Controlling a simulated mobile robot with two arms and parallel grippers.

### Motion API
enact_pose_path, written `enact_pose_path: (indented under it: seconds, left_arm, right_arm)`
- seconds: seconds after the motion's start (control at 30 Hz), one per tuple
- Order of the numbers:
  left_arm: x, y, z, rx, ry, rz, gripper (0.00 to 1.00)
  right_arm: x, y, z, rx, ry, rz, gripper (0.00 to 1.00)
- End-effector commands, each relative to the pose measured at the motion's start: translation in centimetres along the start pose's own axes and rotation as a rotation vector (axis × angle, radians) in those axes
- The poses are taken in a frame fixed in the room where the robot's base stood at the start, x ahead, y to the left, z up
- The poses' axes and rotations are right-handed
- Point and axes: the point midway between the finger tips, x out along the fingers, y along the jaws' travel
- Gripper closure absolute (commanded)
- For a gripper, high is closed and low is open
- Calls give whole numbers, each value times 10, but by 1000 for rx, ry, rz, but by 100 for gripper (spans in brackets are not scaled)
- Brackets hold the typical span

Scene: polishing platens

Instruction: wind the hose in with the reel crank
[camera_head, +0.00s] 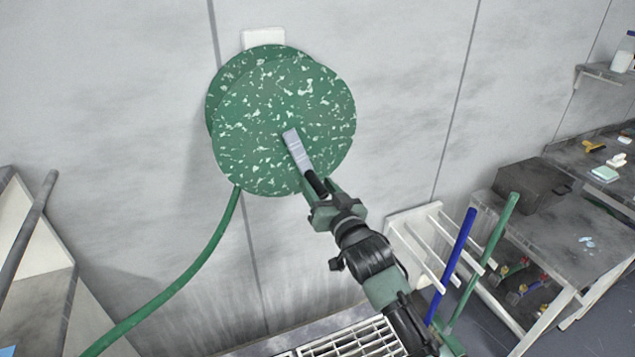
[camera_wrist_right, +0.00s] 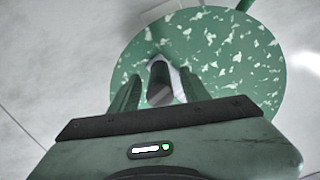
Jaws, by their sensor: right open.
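The green, white-speckled hose reel (camera_head: 260,115) is mounted on the wall, and its round face also fills the upper part of the right wrist view (camera_wrist_right: 215,60). A grey crank arm (camera_head: 295,149) runs from near the reel's middle down to the right and ends in a black handle (camera_head: 317,183). The handle shows in the right wrist view (camera_wrist_right: 159,82) between the two green fingers. My right gripper (camera_head: 322,194) is open around the handle; contact cannot be told. The green hose (camera_head: 200,266) hangs from the reel's underside and curves down to the left. My left gripper is not in view.
A white rack (camera_head: 415,225) with a blue pole (camera_head: 452,262) and a green pole (camera_head: 492,244) stands right of my arm. A bench (camera_head: 560,232) with a dark box (camera_head: 533,185) is further right. A white grating (camera_head: 350,338) lies below. The wall around the reel is bare.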

Motion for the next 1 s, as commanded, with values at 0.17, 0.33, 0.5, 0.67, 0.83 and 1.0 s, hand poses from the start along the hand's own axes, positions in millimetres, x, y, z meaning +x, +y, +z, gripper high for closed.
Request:
enact_pose_path:
  seconds: [0.17, 0.33, 0.5, 0.67, 0.83, 1.0]
  left_arm:
    - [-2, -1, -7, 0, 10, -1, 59]
    - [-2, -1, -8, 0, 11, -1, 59]
    - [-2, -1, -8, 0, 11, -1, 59]
    - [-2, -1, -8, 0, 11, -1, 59]
    - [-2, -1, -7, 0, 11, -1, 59]
    - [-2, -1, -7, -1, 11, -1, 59]
  right_arm:
    - [8, 0, 0, 0, 0, -1, 53]
    - [8, 0, 0, 0, 0, -1, 53]
    - [8, 0, 0, 1, 0, 0, 81]
    - [8, 0, 0, 1, 0, 0, 100]
    - [8, 0, 0, 1, 0, 0, 100]
    - [8, 0, 0, 0, 0, 0, 100]
